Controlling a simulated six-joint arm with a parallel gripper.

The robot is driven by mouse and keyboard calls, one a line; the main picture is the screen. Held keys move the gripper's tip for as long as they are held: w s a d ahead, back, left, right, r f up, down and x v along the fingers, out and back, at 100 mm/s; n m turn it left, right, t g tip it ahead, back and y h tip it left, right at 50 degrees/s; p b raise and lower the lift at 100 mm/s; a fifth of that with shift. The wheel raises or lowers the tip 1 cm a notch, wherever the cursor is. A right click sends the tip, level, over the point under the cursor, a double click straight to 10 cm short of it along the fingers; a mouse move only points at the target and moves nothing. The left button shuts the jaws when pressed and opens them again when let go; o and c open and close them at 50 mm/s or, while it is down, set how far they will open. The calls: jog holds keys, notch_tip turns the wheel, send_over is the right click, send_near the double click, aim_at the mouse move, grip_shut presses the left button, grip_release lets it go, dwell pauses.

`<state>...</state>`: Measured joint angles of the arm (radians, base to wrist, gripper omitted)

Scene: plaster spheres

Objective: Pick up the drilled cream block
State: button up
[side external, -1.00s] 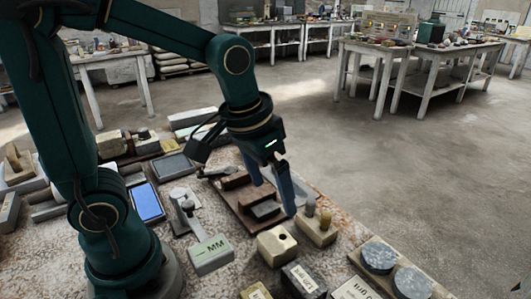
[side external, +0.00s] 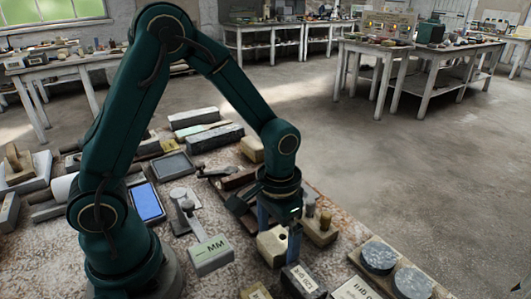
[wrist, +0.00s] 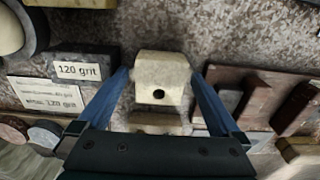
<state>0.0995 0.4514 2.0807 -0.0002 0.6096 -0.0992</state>
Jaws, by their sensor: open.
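The drilled cream block (side external: 270,246) sits on the speckled bench top, with one dark round hole in its face. In the wrist view the block (wrist: 160,72) lies between the two blue fingers, with a gap on each side. My gripper (side external: 278,242) points down over the block, with one finger at its far side and the other at its right side. The gripper (wrist: 158,78) is open and holds nothing. The right finger hides part of the block in the side view. I cannot tell exactly how far down the fingertips reach.
A dark block labelled 120 grit (wrist: 78,68) lies left of the fingers in the wrist view. A grey-green block marked MM (side external: 211,255) and grey discs (side external: 378,257) are nearby.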

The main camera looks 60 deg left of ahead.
aim_at(273, 236)
grip_shut()
jog(key=shift+r, duration=0.1)
dwell(0.3)
jog(key=shift+r, duration=0.6)
jog(key=r, duration=0.1)
jog(key=a+r, duration=0.1)
jog(key=r, duration=0.1)
jog(key=shift+s+a+r, duration=0.1)
jog(key=shift+r, duration=0.1)
jog(key=s+a+r, duration=0.3)
jog(key=a+r, duration=0.3)
jog(key=a, duration=0.4)
jog(key=w+a, duration=0.6)
jog(key=shift+w+r, duration=0.15)
jog(key=shift+w, duration=0.15)
